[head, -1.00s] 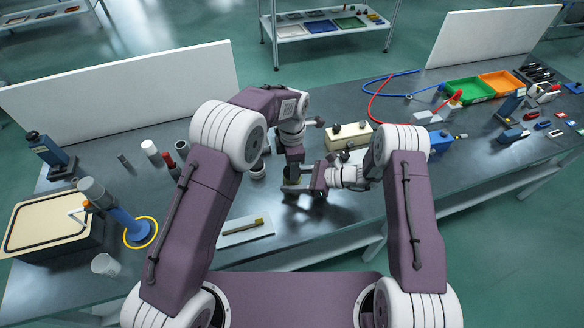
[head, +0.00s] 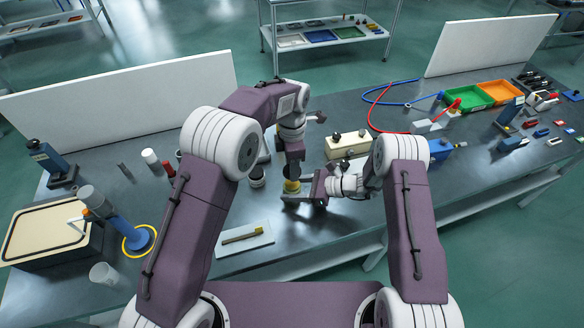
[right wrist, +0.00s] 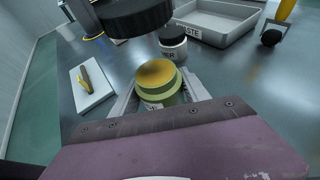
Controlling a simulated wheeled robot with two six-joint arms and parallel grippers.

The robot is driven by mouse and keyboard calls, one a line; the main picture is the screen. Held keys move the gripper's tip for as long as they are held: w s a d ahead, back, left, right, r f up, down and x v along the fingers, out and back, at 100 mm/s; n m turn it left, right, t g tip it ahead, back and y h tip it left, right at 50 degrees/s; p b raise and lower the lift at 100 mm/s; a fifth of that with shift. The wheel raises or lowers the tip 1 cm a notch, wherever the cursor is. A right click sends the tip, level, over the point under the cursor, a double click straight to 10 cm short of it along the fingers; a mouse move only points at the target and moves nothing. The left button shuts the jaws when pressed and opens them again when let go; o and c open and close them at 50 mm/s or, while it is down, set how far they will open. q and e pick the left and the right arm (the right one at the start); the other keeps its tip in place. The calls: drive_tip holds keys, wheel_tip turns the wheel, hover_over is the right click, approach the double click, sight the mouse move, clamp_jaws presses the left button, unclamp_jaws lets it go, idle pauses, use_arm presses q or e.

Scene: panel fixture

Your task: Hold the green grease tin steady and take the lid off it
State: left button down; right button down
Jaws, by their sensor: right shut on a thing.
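The green grease tin (right wrist: 160,88) stands upright on the bench between the fingers of my right gripper (right wrist: 158,98), which is shut on it. Its top is uncovered and shows yellowish grease. In the head view the tin (head: 291,187) is partly hidden by my right gripper (head: 300,196). The dark, ridged round lid (right wrist: 135,18) hangs above the tin, apart from it, cut off by the top edge of the right wrist view. My left gripper (head: 293,160) is directly above the tin in the head view, with the lid at its tips; its fingers are hard to make out.
A white board with a yellow-handled tool (head: 243,234) lies front left of the tin. A small dark-topped jar (right wrist: 173,42) and a grey waste tray (right wrist: 218,22) stand behind it. A cream box with knobs (head: 347,146) is at the back right. The bench in front is clear.

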drive_tip(key=shift+c, duration=2.3)
unclamp_jaws()
drive_tip(key=v, duration=1.2)
drive_tip(key=shift+b, duration=0.4)
